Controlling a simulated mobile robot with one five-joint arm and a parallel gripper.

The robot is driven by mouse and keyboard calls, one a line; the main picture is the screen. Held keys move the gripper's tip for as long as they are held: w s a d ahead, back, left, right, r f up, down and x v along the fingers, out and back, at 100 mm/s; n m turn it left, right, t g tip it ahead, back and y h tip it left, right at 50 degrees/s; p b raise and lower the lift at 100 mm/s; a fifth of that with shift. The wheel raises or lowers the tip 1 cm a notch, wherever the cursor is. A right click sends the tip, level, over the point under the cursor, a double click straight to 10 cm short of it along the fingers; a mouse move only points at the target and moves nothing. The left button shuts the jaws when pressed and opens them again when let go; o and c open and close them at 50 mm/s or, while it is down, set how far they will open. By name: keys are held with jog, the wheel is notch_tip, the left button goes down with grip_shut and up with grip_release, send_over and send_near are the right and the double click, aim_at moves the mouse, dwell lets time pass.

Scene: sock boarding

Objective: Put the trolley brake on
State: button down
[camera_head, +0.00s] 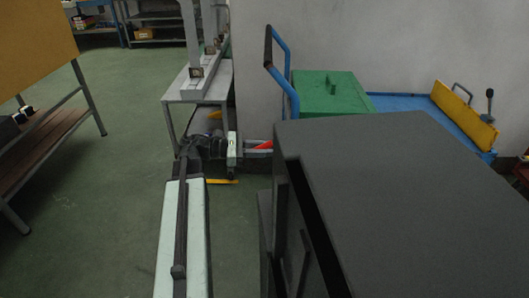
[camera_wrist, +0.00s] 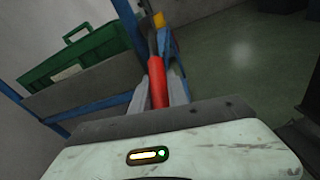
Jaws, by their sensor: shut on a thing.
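The trolley has a blue frame with a green lidded box (camera_head: 325,92) on it, against the wall. A blue push handle (camera_head: 285,75) rises at its left end. A red lever (camera_wrist: 157,88) runs between the grey fingers of my gripper (camera_head: 257,147) in the wrist view. My gripper is shut on this lever at the trolley's left end. Only a small red piece of the lever shows in the head view. The green box (camera_wrist: 80,55) also shows at upper left in the wrist view. The lower trolley and its wheels are hidden in the head view.
A large dark grey block (camera_head: 410,170) fills the lower right, close beside my arm. A yellow panel (camera_head: 464,115) and a black-knobbed lever (camera_head: 489,100) stand at the trolley's right end. A grey bench (camera_head: 205,88) stands behind my gripper. Green floor (camera_head: 110,200) is clear at left.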

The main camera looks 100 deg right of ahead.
jog(key=shift+s+r, duration=0.1)
jog(key=shift+s, duration=0.1)
jog(key=c, duration=1.3)
grip_release()
jog(key=shift+s, duration=0.1)
jog(key=w, duration=0.7)
jog(key=shift+w+d+r+p, duration=0.2)
jog(key=shift+w+r+p, duration=0.2)
